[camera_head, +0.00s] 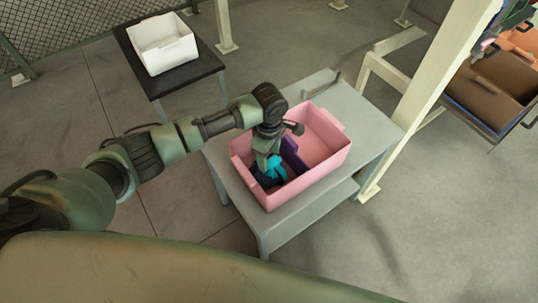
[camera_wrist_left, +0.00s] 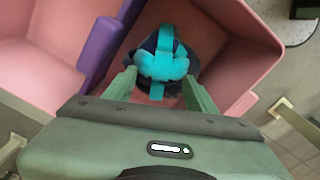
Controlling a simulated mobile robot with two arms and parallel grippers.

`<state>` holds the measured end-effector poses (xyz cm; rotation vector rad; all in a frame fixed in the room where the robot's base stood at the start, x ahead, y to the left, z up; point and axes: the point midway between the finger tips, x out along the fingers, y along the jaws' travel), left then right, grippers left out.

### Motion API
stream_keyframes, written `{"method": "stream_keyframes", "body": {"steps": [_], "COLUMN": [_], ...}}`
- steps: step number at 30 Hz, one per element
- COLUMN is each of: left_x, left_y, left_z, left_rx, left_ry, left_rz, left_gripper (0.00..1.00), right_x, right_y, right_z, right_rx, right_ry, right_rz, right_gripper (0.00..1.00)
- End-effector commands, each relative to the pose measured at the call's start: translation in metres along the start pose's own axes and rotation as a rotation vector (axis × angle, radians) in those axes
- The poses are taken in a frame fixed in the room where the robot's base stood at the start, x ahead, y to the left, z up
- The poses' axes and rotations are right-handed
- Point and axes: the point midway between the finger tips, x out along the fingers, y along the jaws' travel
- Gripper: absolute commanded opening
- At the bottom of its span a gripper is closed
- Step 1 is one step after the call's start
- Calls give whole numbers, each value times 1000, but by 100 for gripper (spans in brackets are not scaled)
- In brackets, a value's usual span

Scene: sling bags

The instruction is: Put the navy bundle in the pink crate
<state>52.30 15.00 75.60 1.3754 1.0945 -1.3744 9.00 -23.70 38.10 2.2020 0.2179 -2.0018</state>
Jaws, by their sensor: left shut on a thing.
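The pink crate (camera_head: 318,178) stands on a grey table, and a purple divider (camera_head: 291,157) splits its inside. The navy bundle (camera_head: 261,182), with bright teal straps, is inside the crate walls in the near-left compartment. My left gripper (camera_head: 268,163) points down into that compartment, shut on the bundle. In the left wrist view the bundle (camera_wrist_left: 172,68) sits between the two fingers, with the crate wall (camera_wrist_left: 236,48) beyond it and the divider (camera_wrist_left: 98,50) to its left. The bundle's underside is hidden, so I cannot tell whether it touches the floor. My right gripper is out of view.
A white bin (camera_head: 165,50) stands on a dark table (camera_head: 180,83) at the back left. The grey table (camera_head: 370,130) has bare room right of the crate. A cream post (camera_head: 425,100) rises behind its right side. A rack with brown and orange bins (camera_head: 495,88) is at the far right.

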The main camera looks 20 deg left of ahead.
Motion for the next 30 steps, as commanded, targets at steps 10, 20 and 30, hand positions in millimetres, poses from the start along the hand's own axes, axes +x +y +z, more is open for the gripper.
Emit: {"method": "stream_keyframes", "body": {"steps": [10, 20, 30], "left_x": [2, 2, -34], "left_y": [0, 0, 1], "left_z": [1, 0, 0], "left_rx": [0, 1, 2], "left_ry": [-2, 0, -1], "left_rz": [0, 0, 4], "left_gripper": [0, 78, 78], "right_x": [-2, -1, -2], "right_y": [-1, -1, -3], "right_z": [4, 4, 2], "right_rx": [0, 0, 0], "right_ry": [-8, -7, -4], "right_rz": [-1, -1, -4], "right_gripper": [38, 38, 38]}}
